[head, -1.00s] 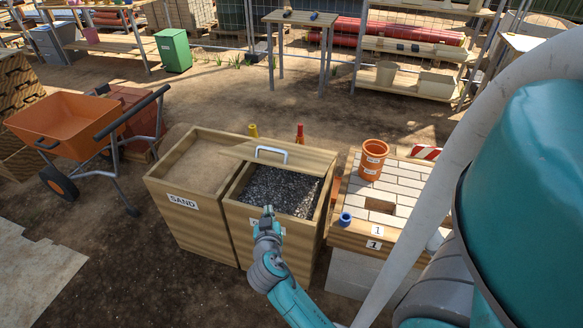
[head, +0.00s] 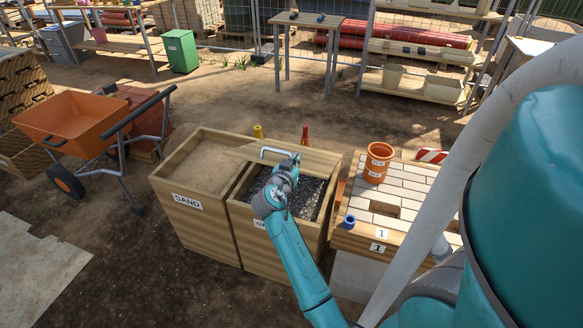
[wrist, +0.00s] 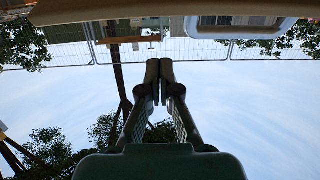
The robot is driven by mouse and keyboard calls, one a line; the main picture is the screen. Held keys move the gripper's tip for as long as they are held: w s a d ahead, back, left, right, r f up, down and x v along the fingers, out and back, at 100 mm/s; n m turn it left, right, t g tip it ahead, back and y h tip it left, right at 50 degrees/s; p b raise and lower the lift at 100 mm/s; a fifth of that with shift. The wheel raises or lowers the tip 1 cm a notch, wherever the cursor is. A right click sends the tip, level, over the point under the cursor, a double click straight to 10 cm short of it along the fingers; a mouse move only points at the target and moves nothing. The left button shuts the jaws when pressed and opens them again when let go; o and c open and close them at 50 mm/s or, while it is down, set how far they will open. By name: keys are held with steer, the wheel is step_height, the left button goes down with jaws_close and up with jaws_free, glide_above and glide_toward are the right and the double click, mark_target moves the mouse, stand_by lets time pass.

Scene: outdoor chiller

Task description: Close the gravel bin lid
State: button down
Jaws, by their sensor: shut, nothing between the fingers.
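The gravel bin (head: 270,246) is a wooden box with dark grey gravel (head: 308,196) showing through its open top. Its wooden lid (head: 318,161) sits at the back of the opening, leaving most of the gravel uncovered. A pale handle (head: 268,151) stands on the lid. My gripper (head: 294,159) is shut and empty, above the gravel close to the handle's right end; I cannot tell whether they touch. In the wrist view the shut fingertips (wrist: 159,70) point toward fence and sky, with nothing between them.
The sand bin (head: 188,226) adjoins on the left. On the right stands a brick-topped bench with an orange pot (head: 378,162) and a blue ring (head: 348,221). An orange wheelbarrow (head: 75,122) stands farther left. Yellow and red objects stand behind the bins.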

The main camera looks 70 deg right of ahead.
steer(key=shift+d+f, duration=0.1)
steer(key=shift+d, duration=0.85)
steer(key=shift+w+a+f, duration=0.1)
steer(key=shift+a+f, duration=0.2)
steer(key=shift+f, duration=0.25)
steer(key=shift+a+f, duration=0.25)
steer(key=shift+f, duration=0.25)
steer(key=shift+a+f, duration=0.35)
steer(key=shift+f, duration=0.45)
steer(key=a+f, duration=0.2)
steer(key=f, duration=0.6)
steer(key=a+f, duration=0.3)
steer(key=f, duration=0.6)
steer(key=shift+s+a, duration=0.3)
